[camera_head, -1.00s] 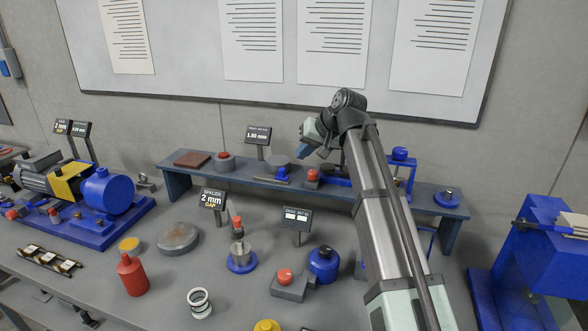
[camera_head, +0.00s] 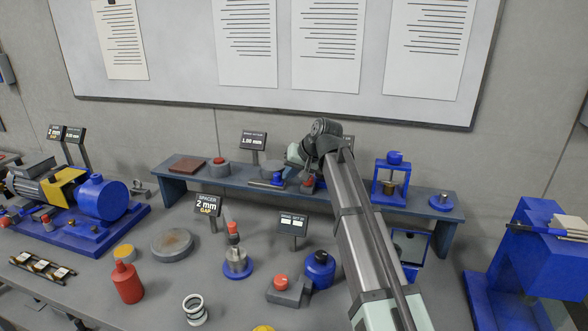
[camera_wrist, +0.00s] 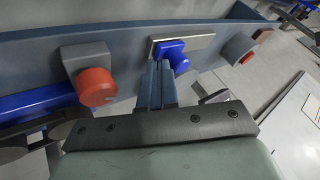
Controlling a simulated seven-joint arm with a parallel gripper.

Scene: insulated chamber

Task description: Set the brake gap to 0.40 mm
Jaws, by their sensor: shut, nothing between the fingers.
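In the head view my wrist largely hides the fingers.
A red button on a grey block (camera_wrist: 96,86) stands on one side of the knob and another red button (camera_head: 221,161) on the other. A blue press-like frame (camera_head: 391,180) stands further right. Several displays, a red bottle (camera_head: 127,283) and other parts crowd the lower table.

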